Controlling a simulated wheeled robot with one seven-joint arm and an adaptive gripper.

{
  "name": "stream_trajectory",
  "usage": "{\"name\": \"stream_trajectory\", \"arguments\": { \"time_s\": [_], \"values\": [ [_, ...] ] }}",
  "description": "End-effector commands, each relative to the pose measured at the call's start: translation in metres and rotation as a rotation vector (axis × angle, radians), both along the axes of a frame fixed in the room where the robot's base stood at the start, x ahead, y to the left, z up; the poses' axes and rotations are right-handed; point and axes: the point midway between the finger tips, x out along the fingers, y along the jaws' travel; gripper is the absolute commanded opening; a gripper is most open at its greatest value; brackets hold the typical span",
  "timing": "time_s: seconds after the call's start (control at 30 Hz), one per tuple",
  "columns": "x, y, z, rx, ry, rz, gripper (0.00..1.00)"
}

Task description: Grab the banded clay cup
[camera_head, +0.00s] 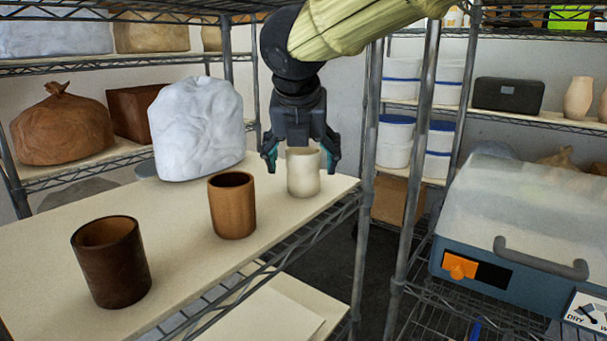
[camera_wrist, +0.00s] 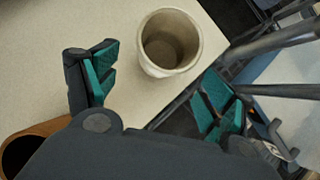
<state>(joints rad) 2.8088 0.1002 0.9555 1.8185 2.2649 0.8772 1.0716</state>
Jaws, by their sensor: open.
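Three cups stand upright on the pale shelf board (camera_head: 165,262). The cream cup (camera_head: 303,177) is at the right end, the orange-brown cup (camera_head: 232,208) in the middle, the dark brown cup (camera_head: 112,268) at the near left. I cannot clearly tell which one is banded. My gripper (camera_head: 301,160) points down at the cream cup, open, with its teal-padded fingers spread left and right of the rim. In the wrist view, the cream cup (camera_wrist: 170,45) is empty and lies just beyond the gap between the fingers, not gripped. The orange-brown cup (camera_wrist: 22,152) is partly hidden at lower left.
A white wrapped lump (camera_head: 197,128) stands behind the middle cup. A metal shelf post (camera_head: 366,200) rises close to the right of the cream cup, by the board's edge. A blue case with a clear lid (camera_head: 520,240) is farther right. The board between the brown cups is clear.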

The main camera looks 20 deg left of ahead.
Motion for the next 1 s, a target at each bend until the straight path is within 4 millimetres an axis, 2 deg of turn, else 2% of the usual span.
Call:
{"name": "stream_trajectory", "arguments": {
  "time_s": [0.1,0.2,0.5,0.8,1.0],
  "values": [
    [0.016,0.004,0.0,0.001,0.0,-0.001,0.82],
    [0.024,0.006,0.0,0.0,0.001,-0.001,0.82],
    [0.037,0.008,0.0,0.0,0.0,-0.001,0.82],
    [0.058,0.014,-0.035,-0.002,0.001,0.0,0.82],
    [0.063,0.015,-0.042,0.0,0.0,0.0,0.82]
  ]
}}
